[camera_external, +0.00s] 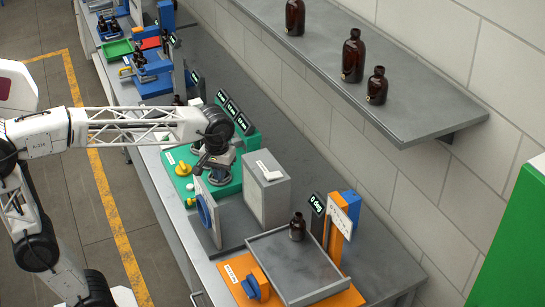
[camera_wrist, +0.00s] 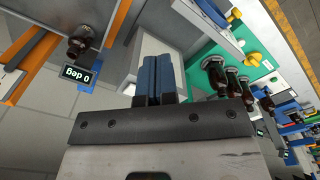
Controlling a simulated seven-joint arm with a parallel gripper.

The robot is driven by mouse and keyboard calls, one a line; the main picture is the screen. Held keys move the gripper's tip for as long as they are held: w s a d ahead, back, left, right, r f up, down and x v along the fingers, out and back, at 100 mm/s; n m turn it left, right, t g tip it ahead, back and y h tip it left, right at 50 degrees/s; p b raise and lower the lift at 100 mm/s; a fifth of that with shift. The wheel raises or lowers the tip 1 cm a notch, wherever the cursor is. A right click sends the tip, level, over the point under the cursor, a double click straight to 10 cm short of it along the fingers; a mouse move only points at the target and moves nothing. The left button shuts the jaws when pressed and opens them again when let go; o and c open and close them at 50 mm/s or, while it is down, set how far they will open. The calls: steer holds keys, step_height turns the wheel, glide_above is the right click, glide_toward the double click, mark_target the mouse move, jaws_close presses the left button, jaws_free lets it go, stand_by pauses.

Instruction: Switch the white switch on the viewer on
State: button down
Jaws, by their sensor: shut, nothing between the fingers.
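A grey box with a white label on top (camera_external: 268,178), which may be the viewer, stands on the bench; a pale box also shows beyond my fingertips in the wrist view (camera_wrist: 160,42). A white panel with a blue ring (camera_external: 205,212) stands beside it. I cannot make out a white switch for certain on any of these. My gripper (camera_external: 207,170) is over the green station, left of the grey box in the external view. Its blue fingers (camera_wrist: 158,76) are together and empty in the wrist view. The fingertips are hard to see from outside.
The green station (camera_external: 232,186) has yellow knobs and black displays. An orange station (camera_external: 345,298) holds a grey tray (camera_external: 275,252), an amber bottle (camera_external: 297,228) and a "0 deg" display (camera_external: 318,205). A shelf (camera_external: 425,117) with bottles overhangs the bench's back.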

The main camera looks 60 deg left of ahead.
mark_target(269, 175)
steer(key=w+a+r+n, duration=0.1)
steer(key=w+n, duration=0.2)
steer(key=w, duration=0.4)
steer(key=w+a+r+n+g, duration=0.1)
steer(key=w+a+r+n, duration=0.1)
steer(key=w, duration=0.5)
steer(key=w+a+r+n+g, duration=0.1)
steer(key=w+n, duration=0.3)
steer(key=w, duration=0.3)
steer(key=shift+w+a+r, duration=0.3)
steer(key=shift+a+r, duration=0.05)
steer(key=shift+r, duration=0.05)
steer(key=shift+f, duration=0.1)
steer(key=f, duration=0.4)
steer(key=s+f, duration=0.1)
steer(key=f, duration=0.4)
steer(key=s+f, duration=0.1)
steer(key=f, duration=0.3)
steer(key=shift+s+f, duration=0.25)
steer(key=shift+f, duration=0.05)
